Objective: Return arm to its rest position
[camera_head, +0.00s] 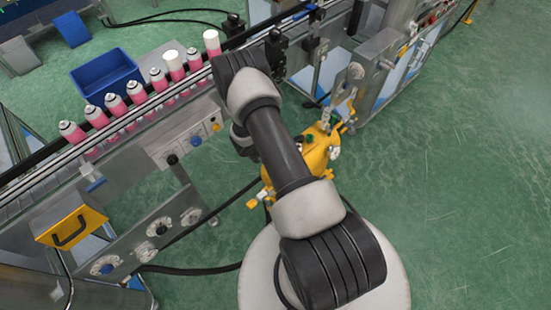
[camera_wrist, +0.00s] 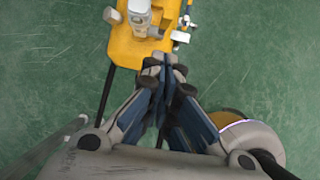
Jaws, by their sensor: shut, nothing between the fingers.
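My gripper (camera_wrist: 165,68) is seen from behind in the wrist view, its two fingers brought together at the tips with nothing between them. It points down toward the green floor and a yellow unit (camera_wrist: 125,45), which stands just beyond the fingertips in the picture. In the head view my arm reaches up from my round base toward the conveyor and bends at its far joint. The gripper itself is hidden behind the arm there.
Several pink cans (camera_head: 135,93) stand in a row on the conveyor (camera_head: 45,172). A blue bin (camera_head: 106,75) is behind them. The yellow unit (camera_head: 318,150) stands close beside my arm. Open green floor (camera_head: 470,190) lies at right.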

